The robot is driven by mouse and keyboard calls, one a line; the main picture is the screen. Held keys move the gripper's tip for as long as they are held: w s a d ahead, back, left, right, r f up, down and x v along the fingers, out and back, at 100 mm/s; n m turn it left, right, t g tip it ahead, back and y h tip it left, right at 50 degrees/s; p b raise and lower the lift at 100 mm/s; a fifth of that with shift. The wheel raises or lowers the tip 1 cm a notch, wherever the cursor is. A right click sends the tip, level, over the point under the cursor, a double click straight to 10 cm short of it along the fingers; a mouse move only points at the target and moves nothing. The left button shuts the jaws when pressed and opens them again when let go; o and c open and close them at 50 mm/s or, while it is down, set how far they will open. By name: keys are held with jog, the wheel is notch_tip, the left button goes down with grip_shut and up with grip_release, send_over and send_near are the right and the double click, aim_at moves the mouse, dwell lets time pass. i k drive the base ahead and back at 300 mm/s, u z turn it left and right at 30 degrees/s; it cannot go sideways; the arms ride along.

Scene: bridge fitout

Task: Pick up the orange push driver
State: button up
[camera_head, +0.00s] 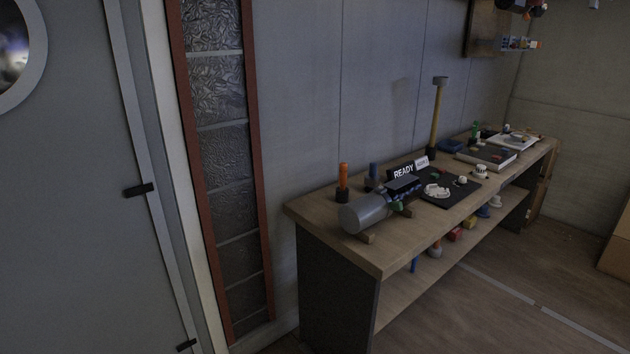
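The orange push driver (343,176) stands upright near the left end of the workbench, with its orange handle on top. Its lower end is hidden in a small dark holder (342,195). My gripper is not in view, so its state does not show.
A grey cylinder (364,214) lies on wooden supports in front of the driver. A blue-topped upright item (373,170) stands just right of it. A READY sign (403,172), dark mat (462,195) and tall mallet (437,110) are farther right. The workbench (385,252) has open floor in front.

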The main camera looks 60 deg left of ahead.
aim_at(344, 167)
jog(key=u, duration=1.65)
